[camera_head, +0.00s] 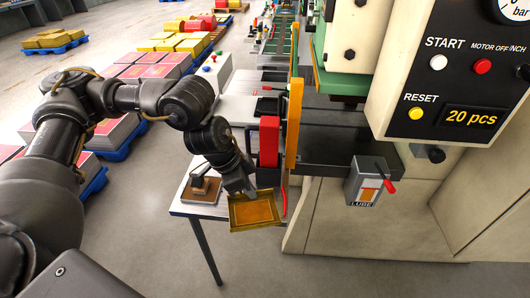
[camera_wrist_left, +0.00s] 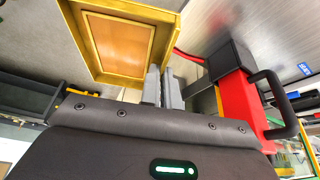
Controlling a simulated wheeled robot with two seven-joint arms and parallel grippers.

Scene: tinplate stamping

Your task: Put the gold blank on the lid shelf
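The gold blank (camera_head: 237,213) is a shallow rectangular tray-like piece with a raised rim and an orange-brown middle. My left gripper (camera_head: 245,192) is shut on its rim and holds it in the air by the front corner of a grey metal table. In the left wrist view the gold blank (camera_wrist_left: 118,42) sits beyond my left fingertips (camera_wrist_left: 162,84), which close on its near edge. I cannot tell which surface is the lid shelf; a brushed-metal top (camera_wrist_left: 285,38) bears a small blue label too small to read. My right gripper is out of view.
The grey table (camera_head: 184,209) carries a brown pad with a dark-handled stamp (camera_head: 199,185). A red block (camera_head: 269,140) and yellow upright (camera_head: 294,122) stand right of it. The press's control panel (camera_head: 450,75) and lube box (camera_head: 368,180) are at right. Stacked pallets stand behind at left.

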